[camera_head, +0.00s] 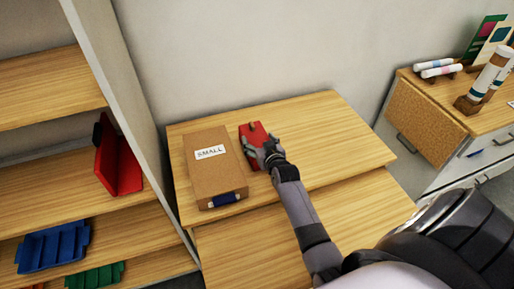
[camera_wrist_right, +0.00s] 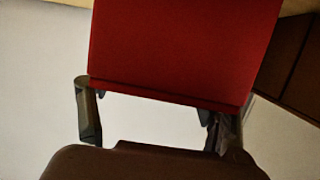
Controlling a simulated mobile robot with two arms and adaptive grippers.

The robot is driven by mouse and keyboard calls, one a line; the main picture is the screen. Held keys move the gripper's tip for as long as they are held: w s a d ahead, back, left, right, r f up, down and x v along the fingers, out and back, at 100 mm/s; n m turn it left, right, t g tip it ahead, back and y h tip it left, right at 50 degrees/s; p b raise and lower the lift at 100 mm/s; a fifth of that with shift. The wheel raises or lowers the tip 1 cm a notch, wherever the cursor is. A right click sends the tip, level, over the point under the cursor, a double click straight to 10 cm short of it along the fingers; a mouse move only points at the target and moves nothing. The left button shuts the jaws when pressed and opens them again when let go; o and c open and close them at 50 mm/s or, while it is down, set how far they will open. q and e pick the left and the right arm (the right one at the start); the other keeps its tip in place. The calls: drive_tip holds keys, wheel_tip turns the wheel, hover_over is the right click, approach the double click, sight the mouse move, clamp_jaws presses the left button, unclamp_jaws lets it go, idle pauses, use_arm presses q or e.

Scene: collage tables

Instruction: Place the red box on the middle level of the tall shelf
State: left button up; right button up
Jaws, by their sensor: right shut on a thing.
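The red box (camera_head: 252,132) is at the small wooden table, just right of a brown carton. My right gripper (camera_head: 264,153) is shut on its near end. In the right wrist view the red box (camera_wrist_right: 180,45) fills the top, with the fingers of the right gripper (camera_wrist_right: 155,112) at either side of its lower edge. I cannot tell whether the box touches the tabletop. The tall shelf (camera_head: 110,75) stands at the left with several wooden levels. A red open bin (camera_head: 122,165) sits on one of its levels. My left gripper is not in view.
The brown carton (camera_head: 205,175) labelled SMALL lies on the table (camera_head: 325,130) left of the gripper. A blue bin (camera_head: 55,247) and a green bin (camera_head: 95,277) sit lower on the shelf. A cabinet (camera_head: 430,130) with rolls stands at the right. The table's right part is clear.

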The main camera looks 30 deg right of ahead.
drive_tip(key=shift+f, duration=0.1)
drive_tip(key=shift+c, duration=1.3)
drive_tip(key=shift+r, duration=0.25)
wheel_tip(320, 180, up, 20)
drive_tip(key=b, duration=0.2)
drive_tip(key=s+a+f+n+y+b, duration=0.1)
drive_tip(key=s+a+f+b, duration=0.1)
drive_tip(key=s+a, duration=0.6)
drive_tip(key=s+a+f+n+y+b, duration=0.1)
drive_tip(key=s+a+f+y+b, duration=0.1)
drive_tip(key=s+a+f, duration=0.2)
drive_tip(key=s+a, duration=0.3)
drive_tip(key=a, duration=0.3)
drive_tip(key=shift+s+a+f+n+y, duration=0.25)
drive_tip(key=shift+s+a+n+y, duration=0.05)
drive_tip(key=shift+s+a+n, duration=0.1)
